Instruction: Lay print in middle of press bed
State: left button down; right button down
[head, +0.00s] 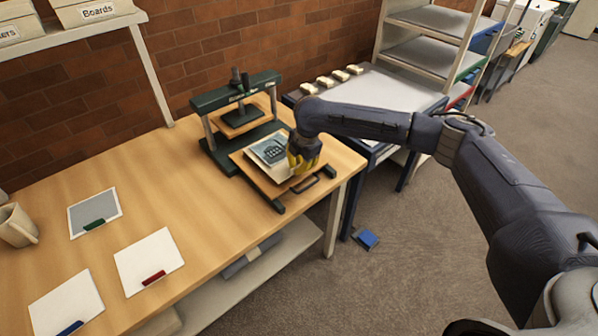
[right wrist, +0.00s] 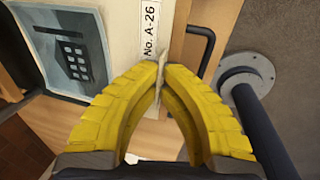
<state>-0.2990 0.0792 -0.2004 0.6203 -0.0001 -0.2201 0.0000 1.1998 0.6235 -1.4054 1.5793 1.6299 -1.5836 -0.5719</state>
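The print (head: 268,150) is a pale sheet with a blue-grey picture of a dark building-like object. It lies over the wooden press bed (head: 285,186), in front of the green press (head: 240,110). In the right wrist view the print (right wrist: 70,48) fills the upper left, beside a white strip reading "No. A-26" (right wrist: 150,30). My right gripper (head: 299,165) is at the print's right edge. Its yellow fingertips (right wrist: 161,75) meet around a thin pale edge or tab of the print. I cannot tell whether the print touches the bed. My left gripper is not in view.
Several sheets with coloured tabs lie on the table: a grey one (head: 95,212) and white ones (head: 148,258). A mug (head: 17,226) stands at the left. A loop handle (head: 306,184) sits at the bed's front. A blue object (head: 366,239) lies on the floor.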

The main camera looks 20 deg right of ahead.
jog(key=shift+s+x, duration=0.25)
jog(key=shift+x, duration=0.85)
jog(key=shift+d+f, duration=0.1)
jog(key=shift+f, duration=0.15)
jog(key=c, duration=1.6)
grip_release()
jog(key=v, duration=1.2)
jog(key=shift+r, duration=0.2)
jog(key=shift+w, duration=0.1)
